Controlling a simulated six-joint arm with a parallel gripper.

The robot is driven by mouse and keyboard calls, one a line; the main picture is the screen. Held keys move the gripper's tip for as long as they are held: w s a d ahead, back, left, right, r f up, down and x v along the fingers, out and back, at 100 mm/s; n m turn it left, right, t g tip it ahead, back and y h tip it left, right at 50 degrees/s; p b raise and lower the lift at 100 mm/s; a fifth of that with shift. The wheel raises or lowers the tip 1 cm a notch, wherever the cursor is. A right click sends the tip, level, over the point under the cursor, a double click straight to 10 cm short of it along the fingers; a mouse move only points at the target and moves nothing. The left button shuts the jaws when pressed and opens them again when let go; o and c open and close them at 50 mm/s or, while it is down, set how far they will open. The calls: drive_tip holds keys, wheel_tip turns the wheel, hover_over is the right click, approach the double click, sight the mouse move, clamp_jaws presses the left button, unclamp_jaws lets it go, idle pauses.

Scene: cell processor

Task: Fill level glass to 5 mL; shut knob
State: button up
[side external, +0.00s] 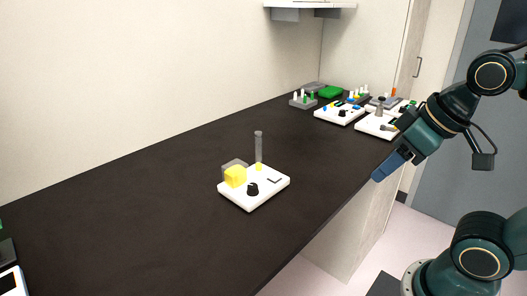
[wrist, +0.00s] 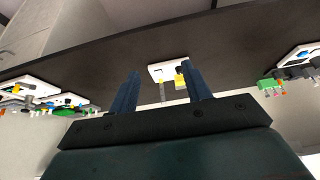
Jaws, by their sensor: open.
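The cell processor is a white board (side external: 233,194) on the dark counter in the side external view. On it stand a clear upright level glass (side external: 259,148) with yellow at its foot, a clear box holding yellow liquid (side external: 235,176), and a black knob (side external: 252,189). The board (wrist: 157,70) also shows small in the wrist view, with the level glass (wrist: 162,91) and the yellow box (wrist: 181,81). My gripper (side external: 380,176) is up at the counter's right edge, well apart from the board. Its two blue fingers (wrist: 162,90) are spread and empty. The exact liquid level is too small to read.
Several other white boards (side external: 338,114) with small parts and a grey rack (side external: 303,103) stand at the counter's far end. A device with a pale face (side external: 10,283) is at the near left corner. The dark counter (side external: 150,200) is clear around the processor board.

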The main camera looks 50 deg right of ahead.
drive_tip(key=shift+w, duration=0.1)
idle(0.3)
drive_tip(key=w+a+r+m+g, duration=0.1)
drive_tip(key=w+r+m+g, duration=0.1)
drive_tip(key=w, duration=0.6)
drive_tip(key=w+a+r+m+g, duration=0.1)
drive_tip(key=w+r+m, duration=0.1)
drive_tip(key=w, duration=0.6)
drive_tip(key=m+g, duration=0.3)
hover_over(253, 186)
wheel_tip(253, 186, down, 8)
drive_tip(key=shift+w, duration=0.15)
drive_tip(key=shift+f, duration=0.1)
wheel_tip(253, 186, down, 14)
drive_tip(key=shift+r, duration=0.25)
drive_tip(key=c, duration=1)
